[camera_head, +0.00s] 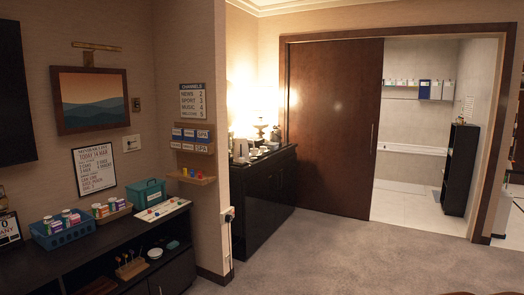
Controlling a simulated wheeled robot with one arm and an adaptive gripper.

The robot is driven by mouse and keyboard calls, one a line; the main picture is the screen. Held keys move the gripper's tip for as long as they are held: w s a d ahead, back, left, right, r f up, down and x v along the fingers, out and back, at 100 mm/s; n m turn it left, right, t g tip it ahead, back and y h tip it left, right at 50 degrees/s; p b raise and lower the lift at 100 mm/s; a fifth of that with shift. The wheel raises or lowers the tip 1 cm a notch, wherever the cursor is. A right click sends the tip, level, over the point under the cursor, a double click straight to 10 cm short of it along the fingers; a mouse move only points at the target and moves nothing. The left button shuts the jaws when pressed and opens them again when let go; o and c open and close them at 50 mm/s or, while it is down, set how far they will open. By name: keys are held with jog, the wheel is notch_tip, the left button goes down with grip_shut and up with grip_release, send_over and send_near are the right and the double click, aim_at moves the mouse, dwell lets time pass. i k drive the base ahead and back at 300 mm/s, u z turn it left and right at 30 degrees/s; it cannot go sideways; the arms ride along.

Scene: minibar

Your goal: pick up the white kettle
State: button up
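A small white object (240,149), which looks like the white kettle, stands at the near left end of the top of a black cabinet (262,205). The cabinet stands against the wall beyond a wall corner, some distance from me. The object is small in the view and overlaps other items there, so its handle and spout cannot be made out. My gripper is not in view.
Grey carpet (345,255) is open in front of the cabinet. The wall corner (213,240) juts out left of it. A dark counter (110,262) with baskets is at the left. A lit lamp (261,125) stands behind the kettle area. A brown sliding door (333,130) borders a tiled bathroom.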

aim_at(241, 150)
jog(key=z, duration=0.1)
jog(key=i, duration=2.8)
jog(key=u, duration=0.3)
